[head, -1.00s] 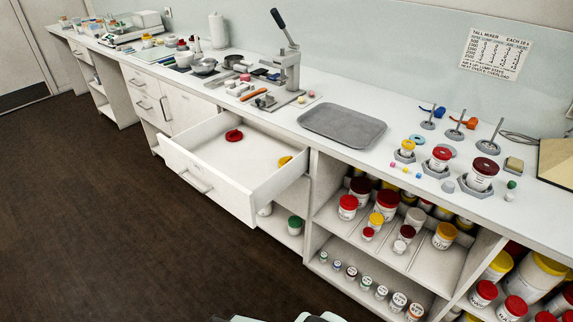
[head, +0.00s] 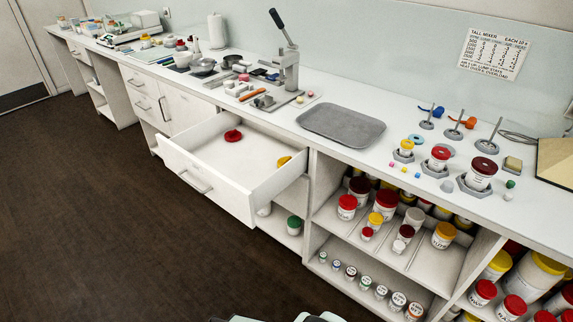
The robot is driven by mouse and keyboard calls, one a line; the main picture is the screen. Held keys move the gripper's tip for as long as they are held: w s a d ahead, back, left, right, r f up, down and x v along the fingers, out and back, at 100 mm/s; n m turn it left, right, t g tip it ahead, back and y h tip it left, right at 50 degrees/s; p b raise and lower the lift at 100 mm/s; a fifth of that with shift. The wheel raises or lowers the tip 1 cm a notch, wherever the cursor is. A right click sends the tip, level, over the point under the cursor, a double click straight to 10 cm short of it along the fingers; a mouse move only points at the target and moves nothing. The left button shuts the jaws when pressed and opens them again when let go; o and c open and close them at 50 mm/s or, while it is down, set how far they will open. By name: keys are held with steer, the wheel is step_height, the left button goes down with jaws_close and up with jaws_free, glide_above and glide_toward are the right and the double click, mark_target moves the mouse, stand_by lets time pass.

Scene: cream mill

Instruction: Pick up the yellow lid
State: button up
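A yellow lid (head: 284,161) lies inside the open drawer (head: 212,188), near its right wall, which partly hides it. A red lid (head: 233,135) lies further back in the same drawer, apart from the yellow one. My gripper is not in view. Only a white and dark piece at the bottom edge shows, likely part of my own body.
The counter above holds a grey tray (head: 342,125), a lever press (head: 289,60) and mixer stands with jars on the right. Shelves (head: 385,262) below hold several lidded jars. Other yellow lids sit on jars. The dark floor (head: 110,230) before the drawer is clear.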

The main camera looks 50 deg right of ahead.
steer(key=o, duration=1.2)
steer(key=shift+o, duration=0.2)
